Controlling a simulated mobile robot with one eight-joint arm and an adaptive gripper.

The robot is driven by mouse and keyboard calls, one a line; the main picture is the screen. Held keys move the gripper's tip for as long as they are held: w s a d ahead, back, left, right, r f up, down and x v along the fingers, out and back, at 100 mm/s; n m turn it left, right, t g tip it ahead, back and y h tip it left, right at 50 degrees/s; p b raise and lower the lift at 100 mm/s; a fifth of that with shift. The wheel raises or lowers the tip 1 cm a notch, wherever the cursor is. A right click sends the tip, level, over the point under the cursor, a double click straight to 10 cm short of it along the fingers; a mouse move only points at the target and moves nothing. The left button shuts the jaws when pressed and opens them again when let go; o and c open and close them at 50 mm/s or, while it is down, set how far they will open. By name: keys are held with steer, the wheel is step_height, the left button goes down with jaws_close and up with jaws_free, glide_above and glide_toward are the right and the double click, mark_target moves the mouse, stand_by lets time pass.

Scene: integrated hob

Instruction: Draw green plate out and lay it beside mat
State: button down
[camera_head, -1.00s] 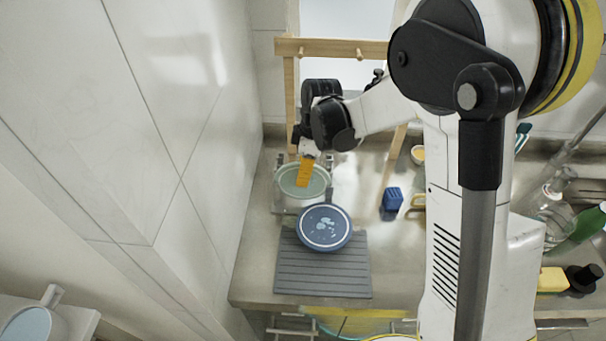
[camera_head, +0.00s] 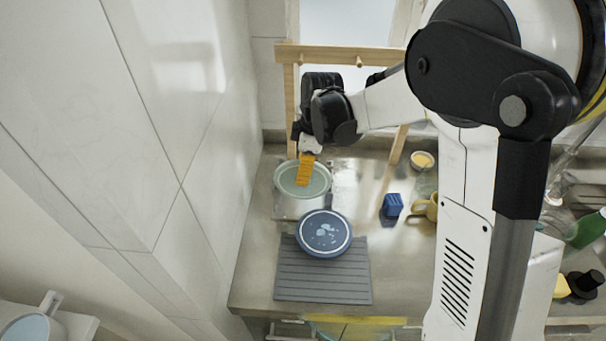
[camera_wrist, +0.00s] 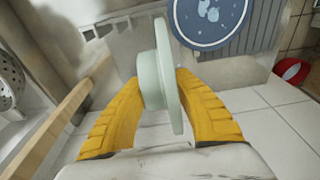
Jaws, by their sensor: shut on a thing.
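The green plate (camera_head: 312,181) is pale green with a light rim, at the left back of the counter in the head view. My gripper (camera_head: 303,181) reaches down to it with its yellow fingers. In the wrist view the green plate (camera_wrist: 164,85) stands almost edge-on between the two yellow fingers of my gripper (camera_wrist: 164,82), which are shut on it. The grey ribbed mat (camera_head: 322,287) lies nearer the counter's front edge. A round blue pan or plate (camera_head: 324,232) rests over the mat's back part. Whether the green plate touches anything beneath is unclear.
A wooden frame (camera_head: 291,95) stands behind the gripper, near the left wall. A blue block (camera_head: 393,205), a yellow mug (camera_head: 426,207) and a small bowl (camera_head: 422,160) are to the right. Bare counter (camera_head: 255,265) lies left of the mat, a narrow strip, and right of it.

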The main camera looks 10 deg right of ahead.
steer(key=shift+r, duration=0.45)
steer(key=shift+r, duration=0.1)
steer(key=shift+r+p, duration=0.4)
steer(key=shift+r, duration=0.05)
steer(key=shift+r, duration=0.8)
steer(key=shift+r, duration=0.1)
steer(key=shift+r+p, duration=1.5)
steer(key=shift+r, duration=0.45)
steer(key=shift+f, duration=0.1)
